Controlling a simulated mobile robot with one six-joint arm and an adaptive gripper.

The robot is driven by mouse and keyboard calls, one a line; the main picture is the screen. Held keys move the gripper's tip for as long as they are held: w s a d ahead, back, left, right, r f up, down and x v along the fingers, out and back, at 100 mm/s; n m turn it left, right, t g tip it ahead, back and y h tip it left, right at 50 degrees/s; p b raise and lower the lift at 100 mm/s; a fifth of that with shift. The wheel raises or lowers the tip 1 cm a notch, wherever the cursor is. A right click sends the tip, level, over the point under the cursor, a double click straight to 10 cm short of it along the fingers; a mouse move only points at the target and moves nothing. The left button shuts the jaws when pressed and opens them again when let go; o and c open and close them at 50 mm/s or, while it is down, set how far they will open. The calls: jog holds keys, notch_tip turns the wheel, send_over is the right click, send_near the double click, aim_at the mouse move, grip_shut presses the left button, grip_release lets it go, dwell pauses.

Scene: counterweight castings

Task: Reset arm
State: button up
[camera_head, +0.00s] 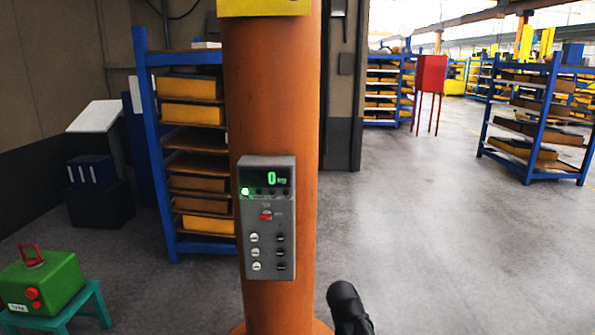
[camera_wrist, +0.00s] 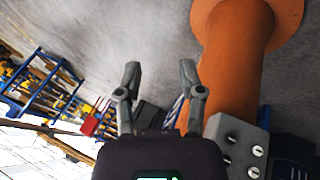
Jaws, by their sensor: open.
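My gripper (camera_wrist: 158,72) shows in the wrist view with its two fingers spread apart and nothing between them. It is open and empty. An orange column (camera_head: 278,110) stands upright in the middle of the head view, and it also shows in the wrist view (camera_wrist: 230,75), to the right of my gripper. A grey control box (camera_head: 266,218) with a green display reading 0 kg is fixed on the column. A dark rounded part of my arm shows at the bottom of the head view, right of the column's foot.
A green casting (camera_head: 55,280) with a red handle sits on a teal stool (camera_head: 88,303) at the lower left. A blue shelf rack (camera_head: 158,150) stands behind the column. A red cabinet (camera_head: 431,73) and another rack (camera_head: 545,115) stand farther right. The floor (camera_head: 440,240) at right is clear.

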jog(key=s+f+m+g+y, duration=0.2)
jog(key=s+g+y, duration=0.2)
jog(key=s, duration=0.6)
jog(key=shift+s+f, duration=0.15)
jog(key=shift+s, duration=0.15)
jog(key=shift+a, duration=0.1)
